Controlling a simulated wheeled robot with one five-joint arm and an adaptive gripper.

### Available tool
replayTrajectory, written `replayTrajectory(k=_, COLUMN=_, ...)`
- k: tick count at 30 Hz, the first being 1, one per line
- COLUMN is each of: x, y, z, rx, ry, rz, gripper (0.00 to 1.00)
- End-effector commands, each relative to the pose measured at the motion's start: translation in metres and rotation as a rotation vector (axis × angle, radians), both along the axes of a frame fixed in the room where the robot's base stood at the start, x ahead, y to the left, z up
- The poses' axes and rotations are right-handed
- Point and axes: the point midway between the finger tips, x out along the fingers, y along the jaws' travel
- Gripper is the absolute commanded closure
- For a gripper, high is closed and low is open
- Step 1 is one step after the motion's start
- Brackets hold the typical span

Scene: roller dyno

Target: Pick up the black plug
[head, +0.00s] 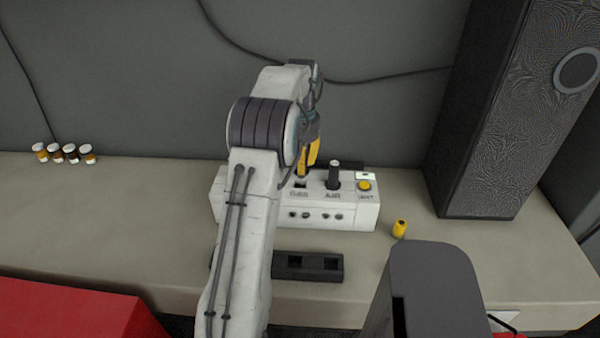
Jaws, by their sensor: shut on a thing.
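My gripper (306,168) is over the left part of a white control box (355,215), seen from behind my arm. Its yellow finger part points down and is shut. What it holds is hidden behind the finger and arm, so I cannot tell if it is the black plug. A dark upright peg (334,173) stands on the box just right of the gripper, apart from it. I cannot tell if this peg is a plug or a lever. A dark square opening (300,184) lies below the gripper on the box top.
A black block with two square recesses (330,268) lies in front of the box. A yellow button (364,185) is on the box's right. A small yellow cylinder (399,229) stands nearby. Several small jars (71,153) stand far left. A tall dark speaker-like cabinet (480,130) stands right.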

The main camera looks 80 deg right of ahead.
Motion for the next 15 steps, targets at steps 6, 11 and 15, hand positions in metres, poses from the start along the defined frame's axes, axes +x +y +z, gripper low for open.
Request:
replayTrajectory(k=6, x=-0.04, y=0.013, z=0.021, rx=0.0, ry=0.0, rz=-0.007, gripper=1.0)
replayTrajectory(k=11, x=-0.062, y=0.02, z=0.035, rx=0.001, ry=0.001, rz=-0.007, gripper=1.0)
replayTrajectory(k=15, x=-0.078, y=0.025, z=0.046, rx=0.001, ry=0.001, rz=-0.006, gripper=1.0)
